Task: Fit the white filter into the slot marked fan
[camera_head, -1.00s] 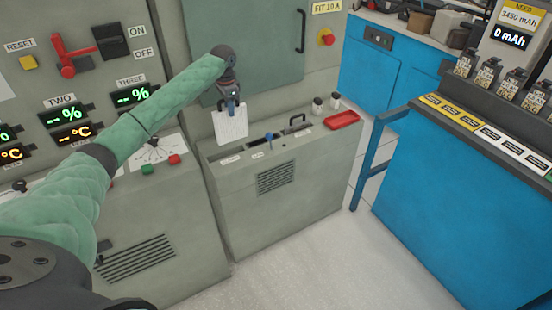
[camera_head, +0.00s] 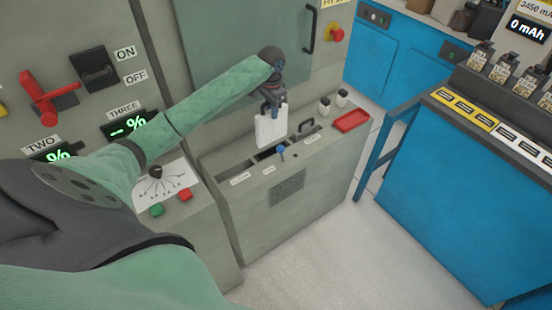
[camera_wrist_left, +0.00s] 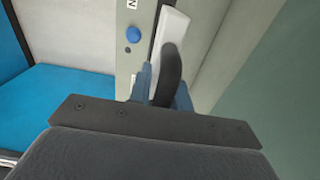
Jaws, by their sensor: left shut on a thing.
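The white filter (camera_head: 271,130) hangs upright from my left gripper (camera_head: 272,98), over the top of the low grey cabinet (camera_head: 225,210). My left gripper is shut on its dark handle, which shows between the fingers in the left wrist view (camera_wrist_left: 168,75). The filter's lower edge is close to the dark openings beside the blue knob (camera_head: 281,150); I cannot tell if it has entered one. Small labels (camera_head: 268,170) on the cabinet's front edge are too small to read. In the wrist view one label (camera_wrist_left: 132,4) shows an N. My right gripper is not in view.
A tall grey-green panel (camera_head: 225,45) stands behind. A blue bench (camera_head: 440,200) is at the right.

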